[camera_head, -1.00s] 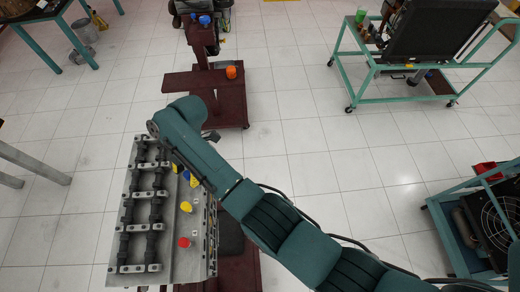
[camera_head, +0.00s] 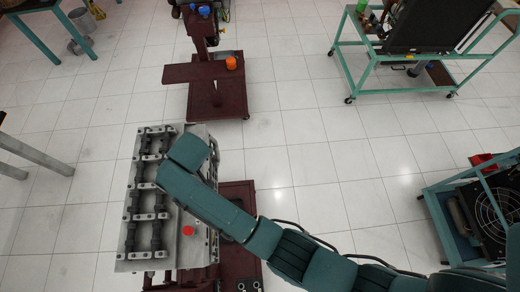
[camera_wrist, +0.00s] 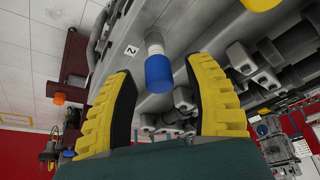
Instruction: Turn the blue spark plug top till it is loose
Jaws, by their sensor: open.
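The blue spark plug top (camera_wrist: 159,72) stands on a pale stem in the grey engine head (camera_wrist: 150,104), near a label with the number 2. My gripper (camera_wrist: 163,66) is open in the wrist view, with a yellow ribbed finger on each side of the blue top. There is a visible gap on both sides, and nothing is gripped. In the head view the engine head (camera_head: 184,262) is at lower left. My arm covers the blue top and my gripper there.
A yellow top (camera_wrist: 262,3) is at the upper edge of the wrist view. A red top (camera_head: 188,231) is on the same engine head. A maroon stand (camera_head: 215,98) with an orange cap (camera_head: 231,63) is behind. Green trolleys stand to the right; tiled floor lies between.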

